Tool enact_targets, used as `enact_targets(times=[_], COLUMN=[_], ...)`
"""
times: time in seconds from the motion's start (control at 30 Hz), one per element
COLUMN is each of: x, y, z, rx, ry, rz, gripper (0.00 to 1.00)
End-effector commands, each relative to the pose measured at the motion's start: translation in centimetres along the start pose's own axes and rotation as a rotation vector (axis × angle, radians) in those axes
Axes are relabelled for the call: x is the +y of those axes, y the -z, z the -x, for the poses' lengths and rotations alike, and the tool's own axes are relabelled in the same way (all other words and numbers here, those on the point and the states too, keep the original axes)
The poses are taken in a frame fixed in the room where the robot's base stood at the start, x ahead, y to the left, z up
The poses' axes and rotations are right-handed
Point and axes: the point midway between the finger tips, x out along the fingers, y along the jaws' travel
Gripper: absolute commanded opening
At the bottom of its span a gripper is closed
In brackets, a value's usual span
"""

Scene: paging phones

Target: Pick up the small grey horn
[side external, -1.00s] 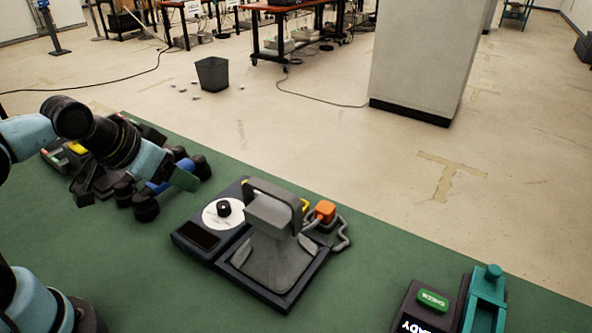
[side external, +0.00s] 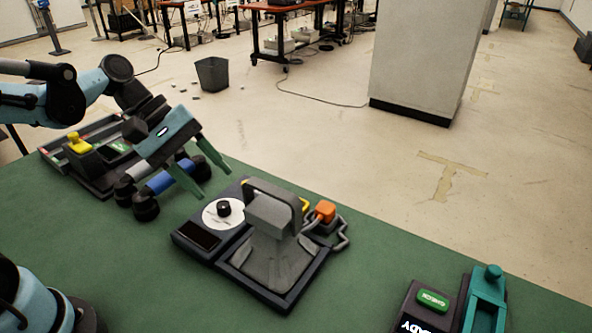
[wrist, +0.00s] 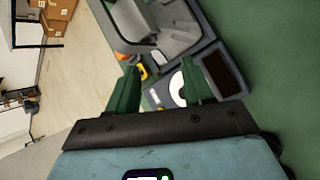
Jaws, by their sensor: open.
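The small grey horn (side external: 266,240) stands in a dark tray on the panel with a dial, in the middle of the green table in the side view. It flares at its lower end and has a rounded loop-like top. In the wrist view the horn (wrist: 170,25) shows at the top, beyond the fingertips. My gripper (side external: 213,183) is open and empty, up and left of the horn in the side view and apart from it. Its two green fingers (wrist: 164,78) point toward the panel in the wrist view.
A white dial with a black knob (side external: 224,208) sits beside the horn. An orange block (side external: 325,211) with a grey cord is behind it. A blue-gripped item with black ends (side external: 158,184) lies near my gripper. A teal device (side external: 485,303) is at front right. Green table between is clear.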

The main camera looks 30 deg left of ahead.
Motion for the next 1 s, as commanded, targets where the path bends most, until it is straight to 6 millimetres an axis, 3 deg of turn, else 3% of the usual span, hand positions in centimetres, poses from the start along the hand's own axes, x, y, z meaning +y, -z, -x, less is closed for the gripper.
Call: enact_targets(times=[0.2,0.5,1.0], x=[3.0,4.1,5.1], y=[-0.5,-0.7,-4.0], z=[1.3,2.7,-2.8], rx=[-0.358,-0.581,-0.584], ry=[-0.017,0.032,0.034], rz=[0.427,0.63,0.633], gripper=[0.51,0.51,0.51])
